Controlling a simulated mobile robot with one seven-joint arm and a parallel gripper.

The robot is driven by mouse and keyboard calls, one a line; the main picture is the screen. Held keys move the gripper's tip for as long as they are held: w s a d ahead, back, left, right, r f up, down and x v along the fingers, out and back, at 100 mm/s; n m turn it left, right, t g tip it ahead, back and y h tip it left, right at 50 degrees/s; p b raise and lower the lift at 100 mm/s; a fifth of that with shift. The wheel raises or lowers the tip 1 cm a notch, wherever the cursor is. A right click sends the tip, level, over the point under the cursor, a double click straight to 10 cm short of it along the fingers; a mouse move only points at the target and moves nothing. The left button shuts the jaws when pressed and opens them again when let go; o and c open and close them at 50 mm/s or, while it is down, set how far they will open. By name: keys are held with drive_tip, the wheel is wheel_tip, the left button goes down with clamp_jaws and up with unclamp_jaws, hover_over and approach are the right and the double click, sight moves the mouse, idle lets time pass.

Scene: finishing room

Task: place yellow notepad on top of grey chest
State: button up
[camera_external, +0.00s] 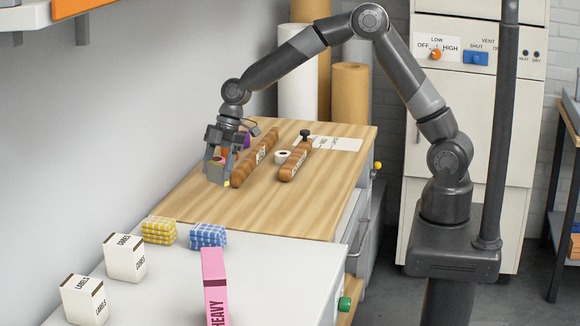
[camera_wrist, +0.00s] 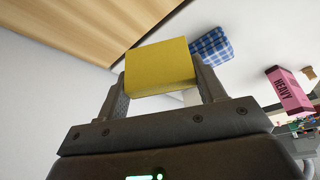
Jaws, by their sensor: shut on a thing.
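My gripper (camera_external: 218,178) is over the near left part of the wooden top, pointing down. In the wrist view my gripper (camera_wrist: 160,85) is shut on the yellow notepad (camera_wrist: 160,67), which sits squarely between the two fingers.
The pale top holds yellow cloths (camera_external: 159,230), blue checked cloths (camera_external: 208,236), white label boxes (camera_external: 125,258) and a pink box (camera_external: 214,288). Its right part is bare.

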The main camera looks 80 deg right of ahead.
drive_tip(key=s+a+n+g, duration=0.1)
drive_tip(key=s+a+n, duration=0.1)
drive_tip(key=s+a, duration=0.35)
drive_tip(key=s+a+n, duration=0.2)
drive_tip(key=a, duration=0.6)
drive_tip(key=s+a+n+g, duration=0.1)
drive_tip(key=s+a, duration=0.3)
drive_tip(key=a, duration=0.3)
drive_tip(key=shift+n+y, duration=0.3)
drive_tip(key=a+f, duration=0.2)
drive_tip(key=a, duration=0.1)
drive_tip(key=s+a+f, duration=0.1)
drive_tip(key=a+f, duration=0.1)
drive_tip(key=a, duration=0.2)
drive_tip(key=s+a+f, duration=0.1)
drive_tip(key=a+f, duration=0.1)
drive_tip(key=a, duration=0.2)
drive_tip(key=shift+a+f, duration=0.2)
drive_tip(key=shift+f, duration=0.15)
drive_tip(key=shift+a+f, duration=0.1)
drive_tip(key=shift+a, duration=0.05)
drive_tip(key=shift+f, duration=2)
drive_tip(key=shift+f, duration=0.1)
drive_tip(key=o, duration=1)
drive_tip(key=v, duration=1.2)
drive_tip(key=shift+r, duration=0.25)
